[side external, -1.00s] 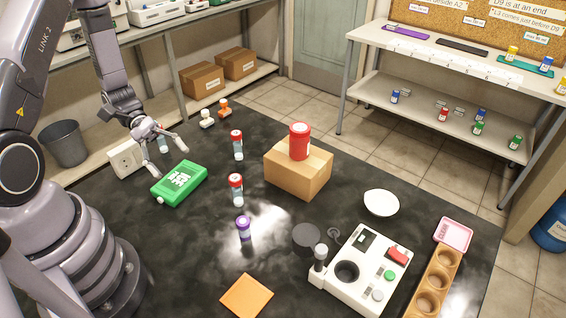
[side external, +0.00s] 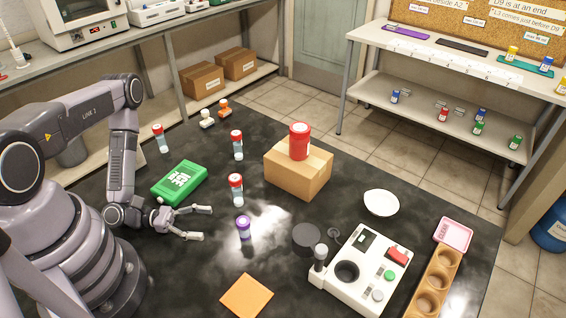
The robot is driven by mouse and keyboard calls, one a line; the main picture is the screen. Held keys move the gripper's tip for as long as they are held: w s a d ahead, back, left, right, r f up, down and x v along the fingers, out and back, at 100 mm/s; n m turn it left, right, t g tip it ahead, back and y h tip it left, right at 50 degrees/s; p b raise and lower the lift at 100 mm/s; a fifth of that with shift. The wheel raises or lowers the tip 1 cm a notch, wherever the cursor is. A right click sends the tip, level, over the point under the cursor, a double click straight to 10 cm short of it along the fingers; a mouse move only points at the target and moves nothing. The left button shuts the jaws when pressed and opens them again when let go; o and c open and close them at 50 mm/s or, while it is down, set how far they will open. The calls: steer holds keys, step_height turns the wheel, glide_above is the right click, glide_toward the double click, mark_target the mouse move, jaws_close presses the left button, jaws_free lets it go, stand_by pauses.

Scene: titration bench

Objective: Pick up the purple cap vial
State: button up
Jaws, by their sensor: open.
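The purple cap vial (side external: 244,228) stands upright on the black bench top, left of its middle. My gripper (side external: 206,223) is open, low over the bench, just left of the vial. Its two fingers point right toward the vial, and a gap remains between the fingertips and the vial. Nothing is between the fingers.
Red cap vials stand behind the purple one, the nearest (side external: 236,189) close by. A cardboard box (side external: 298,174) bears a red jar (side external: 299,141). An orange square (side external: 247,295) lies in front. A white instrument (side external: 350,290) stands right.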

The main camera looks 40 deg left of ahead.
mark_target(243, 225)
steer(key=shift+x, duration=4.8)
steer(key=shift+w+r, duration=0.1)
jaws_close()
